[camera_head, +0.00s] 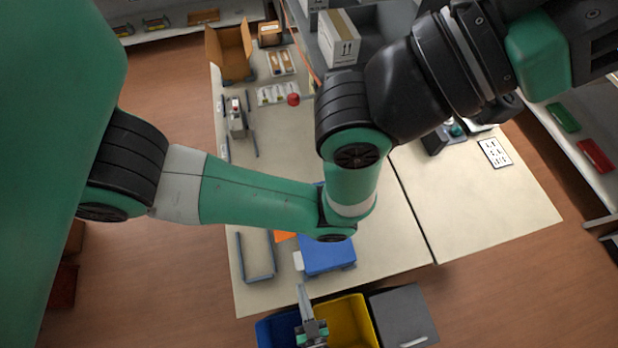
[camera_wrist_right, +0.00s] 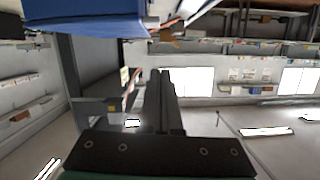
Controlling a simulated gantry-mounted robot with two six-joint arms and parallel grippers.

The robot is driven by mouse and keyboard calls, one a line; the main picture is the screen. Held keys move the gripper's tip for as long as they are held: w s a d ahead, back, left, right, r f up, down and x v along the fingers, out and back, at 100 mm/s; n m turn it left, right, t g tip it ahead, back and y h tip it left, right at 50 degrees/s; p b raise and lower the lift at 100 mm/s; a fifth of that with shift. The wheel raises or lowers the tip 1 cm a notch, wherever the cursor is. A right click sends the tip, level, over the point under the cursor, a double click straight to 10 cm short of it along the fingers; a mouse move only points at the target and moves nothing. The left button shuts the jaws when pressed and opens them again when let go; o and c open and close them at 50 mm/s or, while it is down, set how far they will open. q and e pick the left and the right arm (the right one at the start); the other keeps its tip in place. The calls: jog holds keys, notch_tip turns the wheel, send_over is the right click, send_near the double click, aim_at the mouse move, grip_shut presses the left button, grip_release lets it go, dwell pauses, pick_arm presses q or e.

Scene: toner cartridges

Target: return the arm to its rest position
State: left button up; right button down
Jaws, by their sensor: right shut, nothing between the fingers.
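My right gripper (camera_head: 303,288) is at the bottom of the head view, over the yellow bin (camera_head: 366,322) and blue bin (camera_head: 270,331) at the table's front edge. Its thin grey fingers point up the picture towards the table. In the right wrist view its dark fingers (camera_wrist_right: 160,75) are shut together with nothing between them. My green and black arm links cross the middle of the head view and hide part of the table. My left gripper is not seen.
A blue object (camera_head: 327,254) and a grey U-shaped frame (camera_head: 257,278) are on the table near the gripper. A grey cabinet (camera_head: 403,312) stands right of the bins. An open cardboard box (camera_head: 230,52) is at the back left. The table's right part (camera_head: 480,210) is mostly clear.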

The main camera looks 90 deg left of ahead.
jog(key=shift+v, duration=1.05)
